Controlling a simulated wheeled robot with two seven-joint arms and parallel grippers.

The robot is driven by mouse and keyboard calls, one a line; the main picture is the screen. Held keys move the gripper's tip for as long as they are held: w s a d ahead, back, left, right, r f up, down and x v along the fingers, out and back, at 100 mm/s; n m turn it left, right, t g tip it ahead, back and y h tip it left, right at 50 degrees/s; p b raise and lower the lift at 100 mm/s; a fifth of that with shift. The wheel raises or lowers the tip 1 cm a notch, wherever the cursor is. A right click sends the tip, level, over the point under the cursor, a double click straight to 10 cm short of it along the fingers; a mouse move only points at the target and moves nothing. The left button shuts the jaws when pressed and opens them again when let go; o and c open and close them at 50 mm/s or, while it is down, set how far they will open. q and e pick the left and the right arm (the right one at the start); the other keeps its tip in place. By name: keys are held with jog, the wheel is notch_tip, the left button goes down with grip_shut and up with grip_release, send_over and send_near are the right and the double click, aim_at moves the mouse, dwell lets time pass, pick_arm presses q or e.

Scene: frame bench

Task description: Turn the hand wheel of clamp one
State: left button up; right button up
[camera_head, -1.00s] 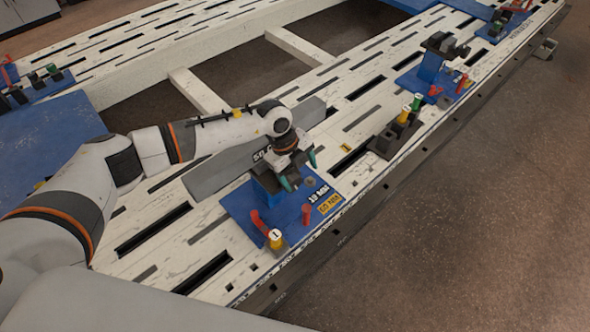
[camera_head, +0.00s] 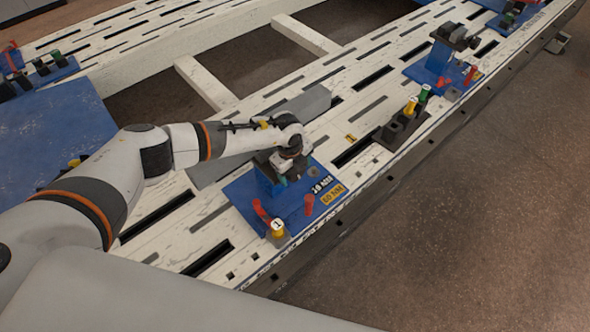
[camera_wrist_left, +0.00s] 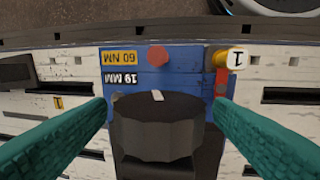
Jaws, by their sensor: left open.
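Clamp one stands on a blue base plate (camera_head: 243,192) near the bench edge, with a yellow post topped by a "1" (camera_head: 278,229). In the left wrist view its hand wheel (camera_wrist_left: 157,132) is dark and many-sided, with a white mark on top. My left gripper (camera_head: 285,178) is over the clamp and mostly hides the wheel in the head view. In the left wrist view its two green fingers stand open, one on each side of the wheel. A gap shows beside the wheel on both sides; I cannot tell how far down the fingers reach. My right gripper is out of view.
A red lever (camera_head: 260,209) and red knob (camera_head: 308,204) stand on the plate near the wheel. A grey beam (camera_head: 310,102) lies behind the clamp. A dark block with yellow and green posts (camera_head: 400,130) and another blue clamp (camera_head: 436,70) stand farther right.

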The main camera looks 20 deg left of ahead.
pick_arm(q)
jog(key=shift+f, duration=0.1)
jog(key=shift+c, duration=0.6)
jog(key=c, duration=0.9)
jog(key=shift+s+t+h+p, duration=0.15)
jog(key=shift+t+h+p, duration=0.3)
jog(key=shift+p, duration=0.35)
jog(key=t+h+p, duration=0.1)
jog(key=t+p, duration=0.2)
jog(key=shift+s+a+h, duration=0.15)
jog(key=shift+s+h, duration=0.1)
jog(key=shift+h, duration=0.1)
jog(key=shift+f+t+h+p, duration=0.2)
jog(key=shift+t+h+p, duration=0.1)
jog(key=shift+t+h, duration=0.15)
jog(key=shift+a+t, duration=0.1)
jog(key=shift+t, duration=0.3)
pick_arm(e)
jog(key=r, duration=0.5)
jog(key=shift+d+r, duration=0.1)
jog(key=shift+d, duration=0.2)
pick_arm(q)
jog(key=shift+h, duration=0.25)
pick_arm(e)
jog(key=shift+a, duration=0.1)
